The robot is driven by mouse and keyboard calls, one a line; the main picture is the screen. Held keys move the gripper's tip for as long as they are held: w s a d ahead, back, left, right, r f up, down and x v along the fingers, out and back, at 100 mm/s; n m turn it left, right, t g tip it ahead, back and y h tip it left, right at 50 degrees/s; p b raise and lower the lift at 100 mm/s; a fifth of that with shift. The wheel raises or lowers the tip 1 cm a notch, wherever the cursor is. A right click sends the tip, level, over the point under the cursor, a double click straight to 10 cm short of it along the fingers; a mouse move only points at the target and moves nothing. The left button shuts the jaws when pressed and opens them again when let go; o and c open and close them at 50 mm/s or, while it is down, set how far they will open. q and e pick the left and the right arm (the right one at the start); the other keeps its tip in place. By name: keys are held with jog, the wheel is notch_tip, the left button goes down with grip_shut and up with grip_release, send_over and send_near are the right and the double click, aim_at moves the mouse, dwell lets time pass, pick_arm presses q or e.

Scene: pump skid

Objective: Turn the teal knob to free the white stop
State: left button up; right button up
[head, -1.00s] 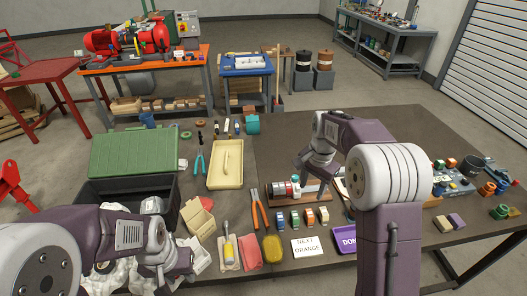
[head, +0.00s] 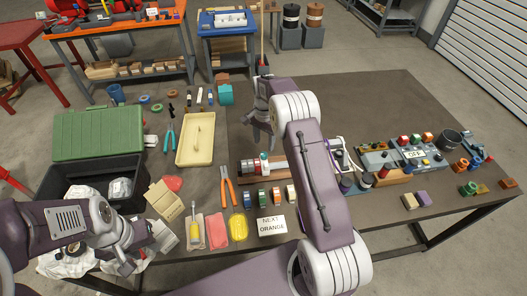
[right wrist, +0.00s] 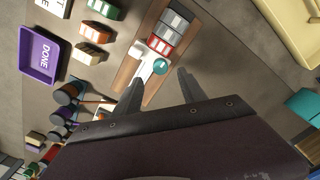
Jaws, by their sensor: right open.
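The teal knob (right wrist: 160,66) shows in the right wrist view beside the white stop (right wrist: 147,66), on a wooden base (right wrist: 127,72) carrying a row of red and grey pieces with white marks (right wrist: 166,34). The same fixture lies mid-table in the head view (head: 262,168), where the knob is too small to make out well. My right gripper (right wrist: 160,90) is open and empty, its fingers pointing towards the knob; contact cannot be told. In the head view my right gripper (head: 262,136) is just behind the fixture. My left gripper (head: 128,263) is at the left front; its jaws are unclear.
Several coloured blocks (head: 276,195) and a card reading NEXT ORANGE (head: 271,225) lie in front of the fixture. Orange-handled pliers (head: 227,187) and a cream tray (head: 196,140) are left of it. A purple DONE tray (right wrist: 40,57) shows in the right wrist view.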

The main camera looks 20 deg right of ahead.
aim_at(264, 154)
notch_tip(264, 154, down, 7)
jog(key=shift+a+r+p, duration=0.1)
jog(key=shift+r+p, duration=0.1)
jog(key=shift+p, duration=0.4)
jog(key=shift+f, duration=0.15)
grip_shut()
